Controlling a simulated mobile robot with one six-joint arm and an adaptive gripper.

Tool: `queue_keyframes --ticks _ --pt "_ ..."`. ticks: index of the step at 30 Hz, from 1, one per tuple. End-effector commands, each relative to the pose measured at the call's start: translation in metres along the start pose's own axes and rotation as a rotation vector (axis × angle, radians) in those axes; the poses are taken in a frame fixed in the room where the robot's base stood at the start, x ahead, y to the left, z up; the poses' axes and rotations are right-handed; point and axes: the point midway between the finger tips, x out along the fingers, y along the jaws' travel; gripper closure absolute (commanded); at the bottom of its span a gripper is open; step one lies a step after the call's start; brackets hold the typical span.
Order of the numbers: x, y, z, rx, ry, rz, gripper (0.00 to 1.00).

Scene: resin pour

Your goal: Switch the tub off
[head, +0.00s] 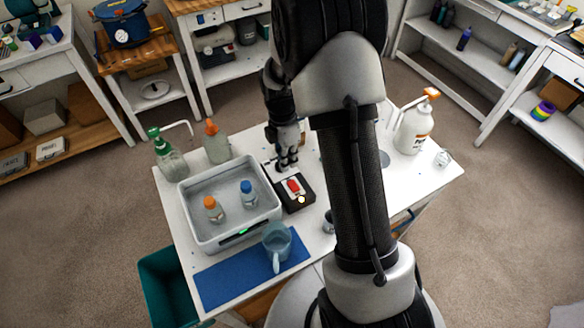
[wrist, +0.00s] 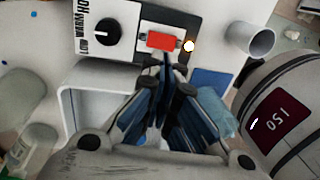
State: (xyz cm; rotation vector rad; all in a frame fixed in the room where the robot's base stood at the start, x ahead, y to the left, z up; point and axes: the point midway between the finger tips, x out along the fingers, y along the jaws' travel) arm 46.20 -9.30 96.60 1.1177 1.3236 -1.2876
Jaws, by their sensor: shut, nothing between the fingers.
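The tub (head: 185,215) is a pale open basin on the white table in the head view. Two bottles, one orange-capped (head: 210,203) and one blue-capped (head: 247,187), stand in it, and a green light shows on its front. Right of it is a black switch box (head: 306,204) with a red rocker switch (head: 293,186) and a glowing yellow lamp (head: 301,199). The red switch (wrist: 160,41) and lit lamp (wrist: 189,46) also show in the wrist view. My gripper (head: 287,163) is shut and empty. Its fingertips (wrist: 166,60) are close by the switch; contact cannot be told.
A black knob (wrist: 108,31) is beside the switch in the wrist view. Spray bottles (head: 168,158) stand behind the tub. A white jug with an orange top (head: 414,130) stands right. My arm hides the table's middle.

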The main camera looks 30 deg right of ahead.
Motion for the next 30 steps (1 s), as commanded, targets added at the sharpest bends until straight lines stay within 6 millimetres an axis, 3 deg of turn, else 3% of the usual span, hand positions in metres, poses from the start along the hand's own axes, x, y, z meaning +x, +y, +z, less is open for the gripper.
queue_keyframes --ticks 3,9,22,30 --pt "-0.027 0.001 0.000 -0.002 -0.001 0.003 1.00" --pt "-0.049 0.000 0.000 -0.002 0.000 0.001 1.00" --pt "-0.053 0.000 0.000 -0.002 0.000 -0.001 1.00" --pt "-0.060 -0.012 0.000 -0.001 0.000 -0.002 1.00"
